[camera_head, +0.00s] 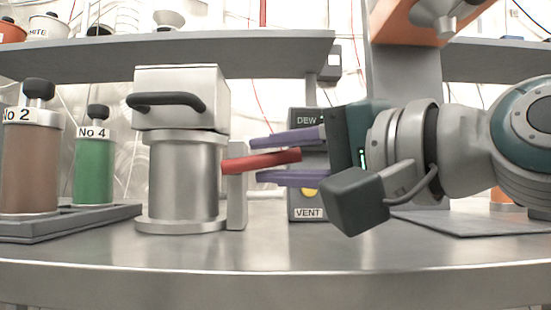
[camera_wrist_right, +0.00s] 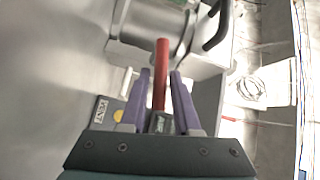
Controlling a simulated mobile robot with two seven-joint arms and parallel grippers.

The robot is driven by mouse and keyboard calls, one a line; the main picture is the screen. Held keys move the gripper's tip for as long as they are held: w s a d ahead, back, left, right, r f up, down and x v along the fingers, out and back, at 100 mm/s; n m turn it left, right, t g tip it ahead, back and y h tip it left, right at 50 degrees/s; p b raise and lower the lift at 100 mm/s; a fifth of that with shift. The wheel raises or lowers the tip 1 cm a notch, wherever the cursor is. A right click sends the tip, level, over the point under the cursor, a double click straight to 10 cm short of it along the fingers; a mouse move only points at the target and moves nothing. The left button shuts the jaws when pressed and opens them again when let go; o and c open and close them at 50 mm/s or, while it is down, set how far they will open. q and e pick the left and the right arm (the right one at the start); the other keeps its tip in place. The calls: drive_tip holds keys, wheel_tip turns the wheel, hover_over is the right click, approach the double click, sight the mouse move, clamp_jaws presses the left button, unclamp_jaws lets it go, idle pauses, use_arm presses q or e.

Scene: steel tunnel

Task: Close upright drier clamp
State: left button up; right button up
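The drier (camera_head: 181,180) is an upright steel cylinder with a boxy steel lid (camera_head: 188,95) and a black handle (camera_head: 165,102). Its clamp has a red lever (camera_head: 262,160) that sticks out to the right and tilts slightly up, beside a grey upright bracket (camera_head: 237,187). My right gripper (camera_head: 255,160) comes in from the right with its purple fingers apart, one above and one below the lever. In the right wrist view the red lever (camera_wrist_right: 161,75) lies between the two fingers (camera_wrist_right: 161,76), with a gap on each side. My left gripper is not in view.
A dark box marked DEW and VENT (camera_head: 307,212) stands behind my right fingers. Canisters No 2 (camera_head: 28,165) and No 4 (camera_head: 94,165) stand in a grey tray (camera_head: 70,225) at left. A shelf (camera_head: 270,55) runs above. The front of the steel table (camera_head: 250,250) is clear.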

clamp_jaws()
idle(1.0)
